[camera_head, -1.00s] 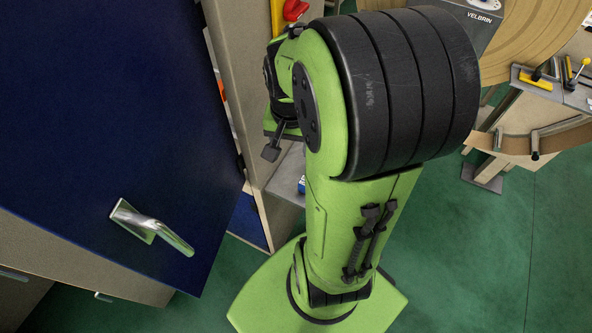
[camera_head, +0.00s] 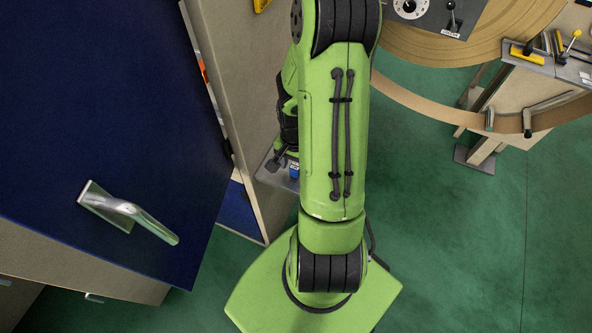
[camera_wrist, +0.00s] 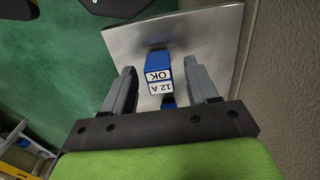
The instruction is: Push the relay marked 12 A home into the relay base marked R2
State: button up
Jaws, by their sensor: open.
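The relay marked 12 A (camera_wrist: 160,74) is a blue block whose white label reads "12 A OK", upside down in the wrist view. It stands on a bare metal shelf (camera_wrist: 212,32), between the spread fingers of my gripper (camera_wrist: 159,68), with a gap on each side. In the head view a small blue block (camera_head: 294,172) sits on the grey shelf beside my arm, and my gripper is mostly hidden there. I make out no relay base marked R2.
A beige cabinet wall (camera_wrist: 262,60) runs close along the shelf's right side in the wrist view. A large blue door with a metal handle (camera_head: 128,211) stands open at the left. A round wooden bench (camera_head: 470,45) is at the upper right. Green floor is free at the right.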

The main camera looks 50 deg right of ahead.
aim_at(296, 165)
jog(key=shift+d+f, duration=0.1)
jog(key=shift+f, duration=0.8)
jog(key=shift+r, duration=0.1)
jog(key=c, duration=1)
jog(key=shift+r, duration=0.1)
jog(key=shift+c, duration=0.2)
notch_tip(296, 165, up, 10)
jog(key=shift+f+p, duration=0.1)
jog(key=shift+p, duration=1.05)
